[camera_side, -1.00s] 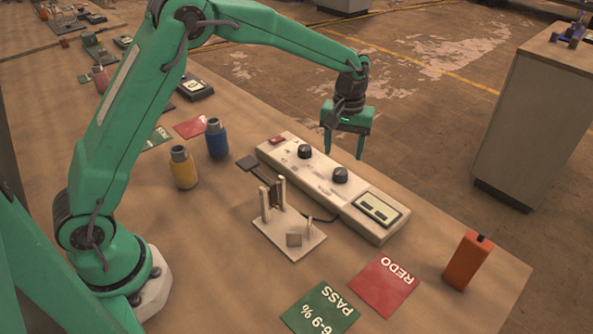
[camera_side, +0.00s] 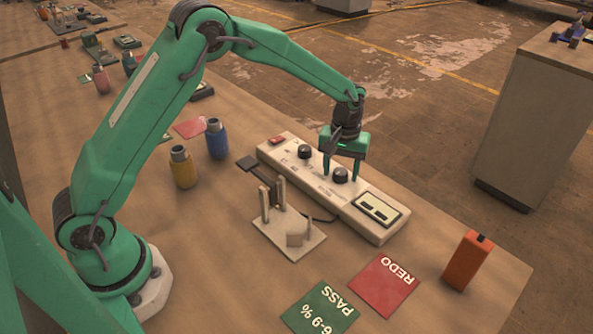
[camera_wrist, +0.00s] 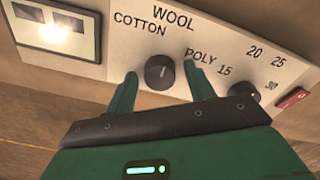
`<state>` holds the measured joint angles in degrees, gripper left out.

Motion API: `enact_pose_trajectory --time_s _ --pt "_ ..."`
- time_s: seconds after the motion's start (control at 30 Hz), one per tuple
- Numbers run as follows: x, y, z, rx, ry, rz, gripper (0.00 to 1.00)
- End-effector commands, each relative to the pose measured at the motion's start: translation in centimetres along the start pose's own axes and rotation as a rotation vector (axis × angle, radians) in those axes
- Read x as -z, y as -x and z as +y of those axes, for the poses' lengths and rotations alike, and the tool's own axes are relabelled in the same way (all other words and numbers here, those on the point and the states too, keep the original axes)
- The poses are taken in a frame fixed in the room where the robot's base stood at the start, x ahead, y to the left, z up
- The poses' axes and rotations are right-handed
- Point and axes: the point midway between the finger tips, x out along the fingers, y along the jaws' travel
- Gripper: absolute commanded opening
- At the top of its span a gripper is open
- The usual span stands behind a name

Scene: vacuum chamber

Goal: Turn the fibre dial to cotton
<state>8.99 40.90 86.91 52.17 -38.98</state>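The meter (camera_side: 318,184) is a long pale box on the bench with two black knobs. The fibre dial (camera_wrist: 160,72) is the knob under the printed words COTTON, WOOL and POLY in the wrist view. It is the nearer knob (camera_side: 340,175), beside the display, in the side view. I cannot clearly tell which word it points at. My gripper (camera_side: 341,177) points down over it, fingers open. In the wrist view the fingertips (camera_wrist: 160,70) stand left and right of the dial, with gaps on both sides.
A second knob (camera_wrist: 243,92) with numbers 15 to 30 sits beside a red button (camera_wrist: 293,98). A pale stand with posts (camera_side: 290,236) is close in front of the meter. Yellow (camera_side: 182,168) and blue (camera_side: 217,139) bottles, an orange block (camera_side: 467,262) and PASS and REDO cards lie around.

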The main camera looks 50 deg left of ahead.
Motion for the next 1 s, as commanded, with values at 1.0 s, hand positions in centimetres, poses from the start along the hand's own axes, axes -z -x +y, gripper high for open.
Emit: enact_pose_trajectory --time_s 1.0 --pt "0.07 0.10 -0.01 0.000 0.295 0.000 0.12"
